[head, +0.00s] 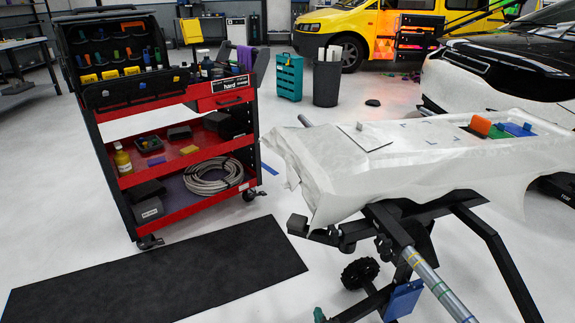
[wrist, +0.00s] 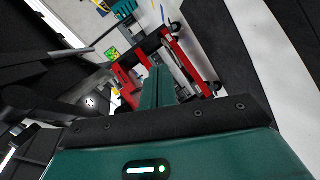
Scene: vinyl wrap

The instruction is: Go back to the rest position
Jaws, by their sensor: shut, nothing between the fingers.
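My gripper (wrist: 158,72) shows in the wrist view, with its teal body along the bottom edge and its teal fingers together in the middle. It is shut and holds nothing. The fingers point toward the red and black tool cart (wrist: 128,75), which appears tilted in that view; I cannot tell the distance. In the head view I do not make out my gripper. The same tool cart (head: 232,102) stands there at the left, with bottles, tools and a coiled hose on its shelves.
A white-covered panel (head: 400,160) lies on a black stand (head: 400,235) at the right. A black mat (head: 165,275) lies on the floor in front of the cart. A dark bin (head: 326,85) and a yellow van (head: 345,22) are behind. White floor is open between cart and stand.

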